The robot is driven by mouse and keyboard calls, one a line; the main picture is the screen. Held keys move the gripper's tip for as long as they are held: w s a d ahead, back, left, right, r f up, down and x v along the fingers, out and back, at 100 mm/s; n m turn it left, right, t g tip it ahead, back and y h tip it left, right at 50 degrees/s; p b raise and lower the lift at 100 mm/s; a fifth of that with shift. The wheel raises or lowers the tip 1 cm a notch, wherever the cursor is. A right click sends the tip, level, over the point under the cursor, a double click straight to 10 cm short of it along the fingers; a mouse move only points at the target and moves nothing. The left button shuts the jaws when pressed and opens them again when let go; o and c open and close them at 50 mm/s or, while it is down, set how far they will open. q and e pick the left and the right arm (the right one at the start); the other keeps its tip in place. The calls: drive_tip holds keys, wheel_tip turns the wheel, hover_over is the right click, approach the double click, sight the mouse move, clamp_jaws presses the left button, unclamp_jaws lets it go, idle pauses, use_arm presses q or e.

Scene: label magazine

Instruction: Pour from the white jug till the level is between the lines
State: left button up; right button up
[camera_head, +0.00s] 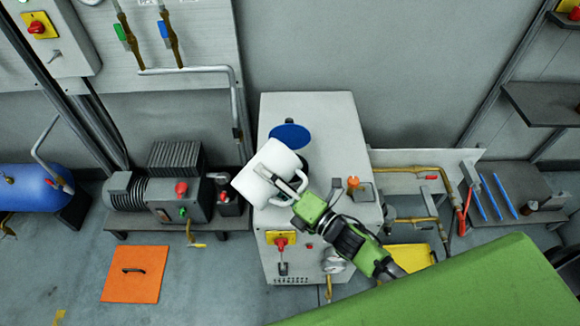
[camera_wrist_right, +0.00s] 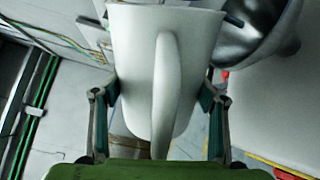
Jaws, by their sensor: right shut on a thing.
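The white jug (camera_head: 262,168) is held tilted above the top of the grey cabinet in the head view. My right gripper (camera_head: 284,184) is shut on it. In the right wrist view the jug (camera_wrist_right: 135,70) fills the middle, with its handle towards me and a finger on each side of it. A blue disc (camera_head: 290,135), perhaps a lid, shows just behind the jug. A grey, hollow, bowl-like part (camera_wrist_right: 245,35) shows beside the jug in the wrist view. The liquid, the level and its lines cannot be made out. My left gripper is out of view.
The grey cabinet (camera_head: 330,120) has an orange knob (camera_head: 353,182) on top and a red switch (camera_head: 281,242) in front. A motor unit (camera_head: 170,195) stands left. Brass pipes (camera_head: 420,170) and a shelf (camera_head: 540,100) are right. An orange floor panel (camera_head: 135,275) lies front left.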

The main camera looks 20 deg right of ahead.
sight(267, 192)
drive_tip(key=shift+r, duration=0.1)
idle(0.5)
